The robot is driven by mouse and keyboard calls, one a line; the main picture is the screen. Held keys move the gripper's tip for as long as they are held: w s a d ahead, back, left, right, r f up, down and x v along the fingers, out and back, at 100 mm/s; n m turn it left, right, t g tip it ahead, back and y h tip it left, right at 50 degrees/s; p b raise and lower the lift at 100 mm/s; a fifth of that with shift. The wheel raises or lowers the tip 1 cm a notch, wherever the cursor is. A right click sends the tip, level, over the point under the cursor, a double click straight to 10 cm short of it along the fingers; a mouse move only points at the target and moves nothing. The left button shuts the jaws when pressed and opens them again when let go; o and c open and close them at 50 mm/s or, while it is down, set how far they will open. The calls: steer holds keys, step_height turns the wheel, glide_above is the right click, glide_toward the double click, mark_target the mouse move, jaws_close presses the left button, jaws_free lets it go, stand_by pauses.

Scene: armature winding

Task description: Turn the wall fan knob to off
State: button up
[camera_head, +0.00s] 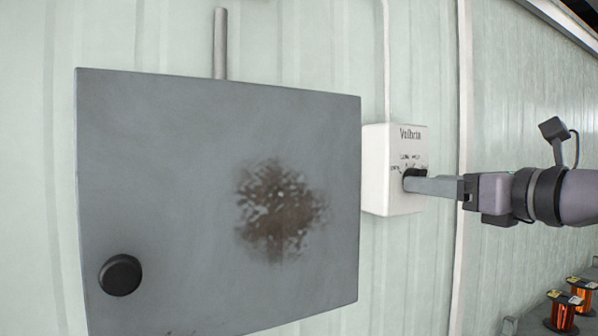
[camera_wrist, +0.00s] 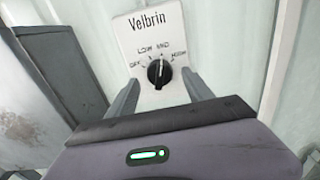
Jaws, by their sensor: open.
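The wall fan control is a white box (camera_head: 393,195) marked "Velbrin" on the pale green wall. It also shows in the wrist view (camera_wrist: 137,27). Its black round knob (camera_wrist: 158,73) has a white pointer line, which points up, roughly toward MED. OFF is printed to the knob's left, with LOW, MED and HIGH following clockwise. My gripper (camera_head: 410,184) reaches the box from the right in the head view and partly hides the knob. In the wrist view my gripper (camera_wrist: 161,82) is open, one finger on each side of the knob, with gaps visible; contact is not seen.
A large grey cabinet (camera_head: 170,180) with a rusty patch and a black round knob (camera_head: 120,275) stands out just left of the white box. A conduit (camera_head: 387,60) runs up from the box. Copper wire spools (camera_head: 563,312) stand at lower right.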

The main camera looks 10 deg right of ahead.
steer(key=shift+x, duration=0.85)
jaws_close()
steer(key=shift+f+n, duration=0.1)
steer(key=shift+n, duration=0.2)
steer(key=shift+w+d+n+b, duration=0.1)
steer(key=shift+n+b, duration=4.2)
steer(key=shift+n, duration=3.5)
